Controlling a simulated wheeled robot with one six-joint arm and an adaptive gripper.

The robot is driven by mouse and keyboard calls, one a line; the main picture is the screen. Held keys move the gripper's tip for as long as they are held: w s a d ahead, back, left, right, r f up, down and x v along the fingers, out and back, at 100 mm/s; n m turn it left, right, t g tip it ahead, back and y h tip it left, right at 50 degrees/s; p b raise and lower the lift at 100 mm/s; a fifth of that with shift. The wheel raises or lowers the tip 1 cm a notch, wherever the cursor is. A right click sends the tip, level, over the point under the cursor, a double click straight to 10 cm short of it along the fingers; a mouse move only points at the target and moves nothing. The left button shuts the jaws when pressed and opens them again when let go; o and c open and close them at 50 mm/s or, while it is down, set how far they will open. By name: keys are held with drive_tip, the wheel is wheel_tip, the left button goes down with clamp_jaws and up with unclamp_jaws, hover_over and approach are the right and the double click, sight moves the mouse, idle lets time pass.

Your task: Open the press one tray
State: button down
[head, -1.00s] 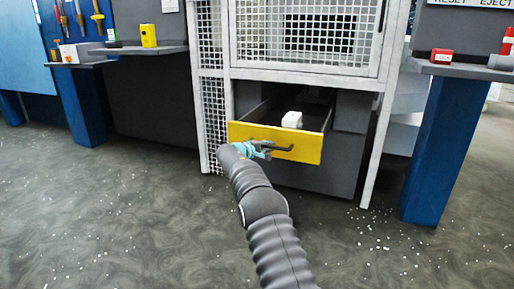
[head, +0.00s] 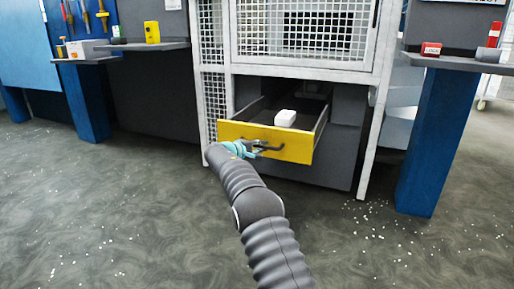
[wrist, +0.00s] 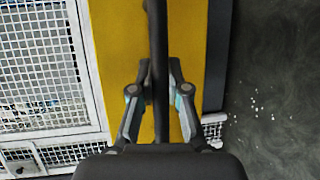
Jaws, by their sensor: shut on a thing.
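The press tray (head: 292,148) is a drawer with a yellow front, below the white mesh cage. It stands pulled out, and a white block (head: 285,118) lies inside it. A dark bar handle (head: 270,148) runs across the yellow front. My gripper (head: 252,148) is at the left part of the handle. In the wrist view the yellow front (wrist: 190,40) fills the middle, and the dark handle (wrist: 157,40) runs between the fingers of my gripper (wrist: 160,75), which are shut on it.
The white mesh cage (head: 300,30) of the press stands above the tray. A blue post (head: 432,140) carries a shelf at the right, with a red box (head: 431,48). Another shelf at the left holds a yellow box (head: 152,32). The floor (head: 110,210) in front is clear except for small white bits.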

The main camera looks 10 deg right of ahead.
drive_tip(key=shift+f, duration=0.1)
drive_tip(key=c, duration=1.2)
unclamp_jaws()
drive_tip(key=shift+a, duration=0.2)
drive_tip(key=shift+c, duration=0.2)
drive_tip(key=shift+o, duration=0.5)
drive_tip(key=shift+a, duration=0.5)
drive_tip(key=v, duration=1.2)
drive_tip(key=shift+s, duration=0.15)
drive_tip(key=shift+d, duration=0.1)
